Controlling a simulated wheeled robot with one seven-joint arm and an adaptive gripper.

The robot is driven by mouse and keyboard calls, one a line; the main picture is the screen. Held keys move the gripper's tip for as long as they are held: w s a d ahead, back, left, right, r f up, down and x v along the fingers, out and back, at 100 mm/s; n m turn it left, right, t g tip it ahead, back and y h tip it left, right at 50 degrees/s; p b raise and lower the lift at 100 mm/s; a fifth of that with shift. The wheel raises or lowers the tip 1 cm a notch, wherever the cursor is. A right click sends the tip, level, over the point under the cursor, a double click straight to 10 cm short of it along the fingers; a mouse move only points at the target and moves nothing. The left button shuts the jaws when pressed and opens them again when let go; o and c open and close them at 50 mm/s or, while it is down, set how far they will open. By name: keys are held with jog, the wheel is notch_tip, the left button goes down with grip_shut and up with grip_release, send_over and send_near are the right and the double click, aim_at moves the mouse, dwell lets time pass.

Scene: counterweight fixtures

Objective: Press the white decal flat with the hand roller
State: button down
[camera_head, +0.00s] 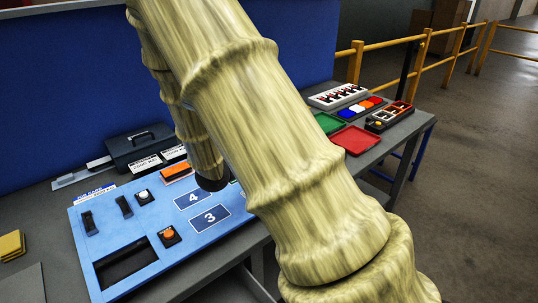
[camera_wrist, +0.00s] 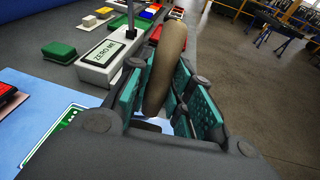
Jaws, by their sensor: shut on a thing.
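In the wrist view my gripper (camera_wrist: 160,95), with teal pads, is shut on a brown, rounded handle (camera_wrist: 167,62), which I take to be the hand roller's. The handle stands up between the pads; the roller's head is hidden by the fingers. A pale patch shows low between the fingers, but I cannot tell whether it is the white decal. In the head view my arm covers the middle, and the fingers and roller are hidden behind it. The blue panel (camera_head: 150,225) lies on the bench below, with numbered squares 4 (camera_head: 194,198) and 3 (camera_head: 210,218).
A white box labelled ZERO ME (camera_wrist: 101,60) stands close ahead of my gripper, with a green block (camera_wrist: 58,52) beside it. A dark toolbox (camera_head: 139,147) stands behind the panel. Green and red trays (camera_head: 355,140) lie further right.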

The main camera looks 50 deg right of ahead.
jog(key=shift+f, duration=0.35)
dwell(1.0)
jog(key=shift+r+p, duration=1.8)
jog(key=shift+r, duration=1.75)
